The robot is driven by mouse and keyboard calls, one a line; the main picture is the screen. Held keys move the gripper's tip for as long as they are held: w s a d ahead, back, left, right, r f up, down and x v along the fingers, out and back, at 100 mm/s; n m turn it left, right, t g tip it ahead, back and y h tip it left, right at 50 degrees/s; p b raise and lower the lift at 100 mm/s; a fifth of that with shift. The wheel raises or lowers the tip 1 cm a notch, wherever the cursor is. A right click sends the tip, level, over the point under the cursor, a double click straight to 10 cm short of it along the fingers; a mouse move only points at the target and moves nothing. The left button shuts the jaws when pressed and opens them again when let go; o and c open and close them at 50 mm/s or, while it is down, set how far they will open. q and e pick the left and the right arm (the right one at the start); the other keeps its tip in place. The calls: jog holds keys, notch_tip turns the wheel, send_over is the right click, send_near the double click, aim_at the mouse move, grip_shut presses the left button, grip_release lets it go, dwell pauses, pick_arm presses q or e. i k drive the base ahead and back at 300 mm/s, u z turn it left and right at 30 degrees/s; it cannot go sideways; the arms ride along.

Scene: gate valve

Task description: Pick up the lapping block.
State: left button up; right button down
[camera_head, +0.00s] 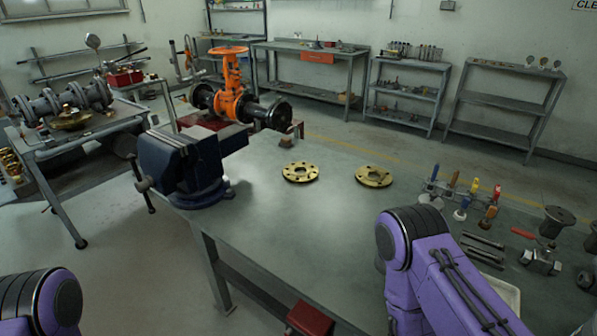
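I cannot pick out a lapping block for certain in the head view. Two brass-coloured flange discs with bolt holes lie flat and apart on the grey workbench (262,236), a left disc (300,172) and a right disc (374,176). My purple right arm crosses the front right of the bench and hides part of its top. Part of my purple left arm shows at the lower left corner. Neither gripper is in the picture.
A blue vise (185,160) stands at the bench's left corner. An orange gate valve (232,95) stands behind it. Several coloured-handled tools (465,190), dark rods (482,246), a small red-handled valve (541,256) and a pale tray (508,292) occupy the right side. The bench middle is clear.

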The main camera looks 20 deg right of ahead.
aim_at(285, 142)
jog(key=u, duration=1.8)
jog(key=i, duration=1.7)
jog(key=z, duration=3)
